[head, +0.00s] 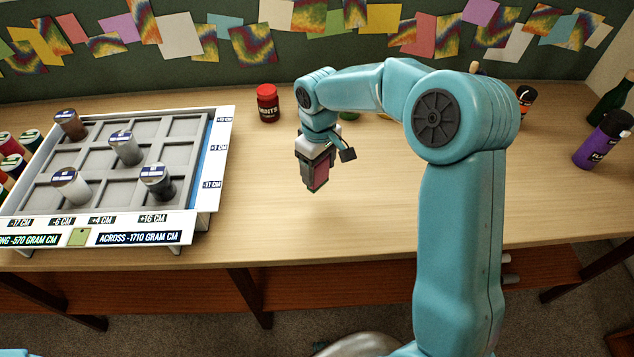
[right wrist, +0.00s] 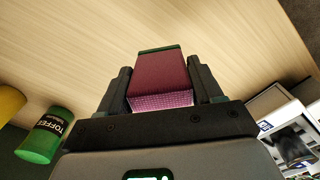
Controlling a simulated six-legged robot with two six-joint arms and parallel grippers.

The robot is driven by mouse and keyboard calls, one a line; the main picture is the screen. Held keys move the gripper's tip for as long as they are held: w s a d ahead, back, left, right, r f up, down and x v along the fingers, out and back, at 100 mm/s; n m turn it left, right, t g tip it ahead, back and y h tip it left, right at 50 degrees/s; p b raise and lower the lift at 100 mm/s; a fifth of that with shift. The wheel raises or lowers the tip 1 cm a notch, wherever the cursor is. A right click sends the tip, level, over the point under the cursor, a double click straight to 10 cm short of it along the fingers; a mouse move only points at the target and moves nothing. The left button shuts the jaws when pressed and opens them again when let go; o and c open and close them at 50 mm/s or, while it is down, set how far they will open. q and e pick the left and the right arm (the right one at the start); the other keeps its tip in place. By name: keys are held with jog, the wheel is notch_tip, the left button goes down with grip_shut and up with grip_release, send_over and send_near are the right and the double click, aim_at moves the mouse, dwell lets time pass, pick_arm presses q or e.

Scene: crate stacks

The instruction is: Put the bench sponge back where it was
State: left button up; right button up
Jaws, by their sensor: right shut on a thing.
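The bench sponge (right wrist: 160,75) is a maroon block with a dark green end and a pink checked face. In the right wrist view it sits between the two dark fingers of my right gripper (right wrist: 160,92), which is shut on it. In the head view my right gripper (head: 315,172) points down over the middle of the bench, with the sponge (head: 319,176) showing as a dark pink patch between the fingers. I cannot tell how high it is above the bench. My left gripper is not in view.
A grey compartment tray (head: 92,165) with several cylinders stands at the left. A red jar (head: 267,103) stands at the back. A purple bottle (head: 602,140) stands far right. The front middle bench (head: 280,220) is clear.

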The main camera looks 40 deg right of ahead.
aim_at(318, 183)
notch_tip(318, 183, down, 6)
jog(key=shift+w+r, duration=0.1)
jog(key=shift+a, duration=0.1)
jog(key=shift+f, duration=0.2)
jog(key=o, duration=1)
jog(key=shift+r, duration=0.55)
notch_tip(318, 183, up, 12)
jog(key=shift+f, duration=0.25)
